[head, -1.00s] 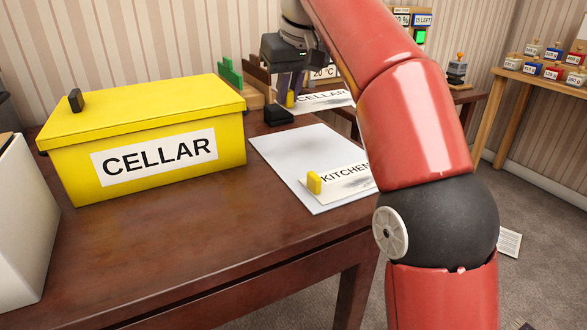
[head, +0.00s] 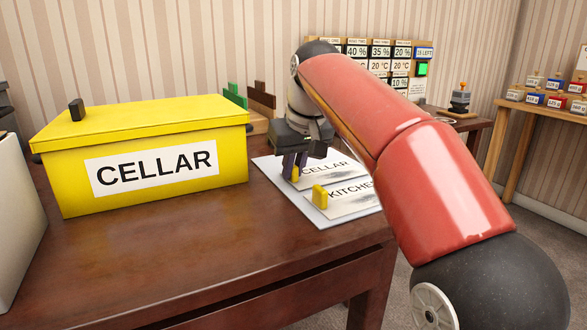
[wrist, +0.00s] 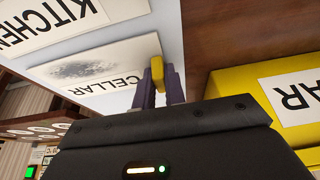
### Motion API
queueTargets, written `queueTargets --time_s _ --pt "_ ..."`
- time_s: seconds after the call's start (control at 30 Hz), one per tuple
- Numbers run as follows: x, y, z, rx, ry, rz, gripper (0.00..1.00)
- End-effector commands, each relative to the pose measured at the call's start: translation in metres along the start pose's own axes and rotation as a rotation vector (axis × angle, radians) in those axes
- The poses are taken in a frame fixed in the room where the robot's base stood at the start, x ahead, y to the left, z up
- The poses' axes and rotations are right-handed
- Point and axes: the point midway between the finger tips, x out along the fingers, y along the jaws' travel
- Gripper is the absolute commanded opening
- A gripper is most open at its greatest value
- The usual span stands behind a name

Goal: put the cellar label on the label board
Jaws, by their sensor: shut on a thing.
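The cellar label (head: 325,170) is a white card reading CELLAR with a dark smudge and a yellow grip tab. My gripper (head: 294,172) is shut on its yellow tab, which shows between the fingers in the wrist view (wrist: 157,72). The card is over the far part of the label board (head: 270,172), a pale flat sheet on the dark table. I cannot tell whether it touches the board. The kitchen label (head: 352,200), also with a yellow tab, lies on the near part of the board, and it shows in the wrist view (wrist: 60,20).
A yellow box marked CELLAR (head: 70,165) stands on the table (head: 180,260) left of the board. A white box (head: 20,220) is at the left edge. Green and brown upright pieces (head: 262,98) stand behind. The front of the table is clear.

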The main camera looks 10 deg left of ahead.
Motion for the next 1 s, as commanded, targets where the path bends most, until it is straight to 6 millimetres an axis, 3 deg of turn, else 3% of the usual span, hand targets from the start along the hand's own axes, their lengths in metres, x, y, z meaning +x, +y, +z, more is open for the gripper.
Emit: queueTargets --time_s 0.17,0.2,0.33,0.7,0.87,1.0 --pt "0.004 0.0 0.002 0.0 -0.001 0.0 0.0" --pt "0.003 0.0 0.001 0.0 -0.001 0.0 0.16" --pt "0.003 0.0 0.001 0.0 -0.001 0.0 0.33" --pt "-0.003 0.0 -0.001 0.0 0.0 0.0 0.34" --pt "-0.03 0.0 -0.002 0.0 0.002 0.001 0.34" --pt "-0.062 0.001 -0.003 0.001 0.002 0.001 0.34"
